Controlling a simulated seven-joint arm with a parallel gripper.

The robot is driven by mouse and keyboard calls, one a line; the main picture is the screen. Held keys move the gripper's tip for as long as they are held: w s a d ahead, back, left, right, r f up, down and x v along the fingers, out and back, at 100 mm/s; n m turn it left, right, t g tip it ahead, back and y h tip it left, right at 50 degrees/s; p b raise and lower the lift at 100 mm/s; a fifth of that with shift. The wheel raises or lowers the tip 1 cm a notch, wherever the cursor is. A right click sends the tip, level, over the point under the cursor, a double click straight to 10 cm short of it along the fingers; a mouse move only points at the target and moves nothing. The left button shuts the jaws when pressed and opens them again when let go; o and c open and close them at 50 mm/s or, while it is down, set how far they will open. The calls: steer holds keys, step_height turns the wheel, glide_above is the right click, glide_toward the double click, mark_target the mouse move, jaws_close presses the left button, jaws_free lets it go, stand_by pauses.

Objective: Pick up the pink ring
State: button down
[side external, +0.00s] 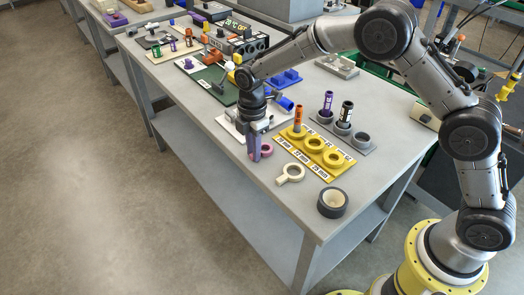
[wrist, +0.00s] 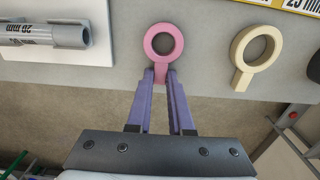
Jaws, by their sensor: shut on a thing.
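The pink ring (wrist: 164,43) is a flat ring with a short tab, seen in the wrist view at the table's edge. My gripper (wrist: 162,76) has its two purple fingers closed on the ring's tab, one on each side. In the side external view, my gripper (side external: 254,155) points down at the near left edge of the table, and part of the pink ring (side external: 267,150) shows beside the fingertips. I cannot tell whether the ring is touching the table or just above it.
A cream ring with a tab (side external: 290,173) lies just right of the pink ring. A roll of dark tape (side external: 332,203) sits near the table corner. A yellow holder (side external: 328,168) with size labels and a grey holder (side external: 362,146) stand behind. A grey pipe (wrist: 45,36) lies on a white board.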

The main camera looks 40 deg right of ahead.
stand_by(0.4)
steer(key=shift+r, duration=0.5)
step_height(320, 180, up, 2)
steer(key=shift+r, duration=0.2)
steer(key=s+d+r, duration=0.4)
steer(key=s+r, duration=0.6)
steer(key=s, duration=0.4)
steer(key=w+d+r, duration=0.2)
steer(key=w+d, duration=0.1)
steer(key=w, duration=0.3)
steer(key=w+d+r, duration=0.2)
steer(key=w+d, duration=0.2)
steer(key=w, duration=0.3)
steer(key=shift+r, duration=0.4)
steer(key=shift+f, duration=0.1)
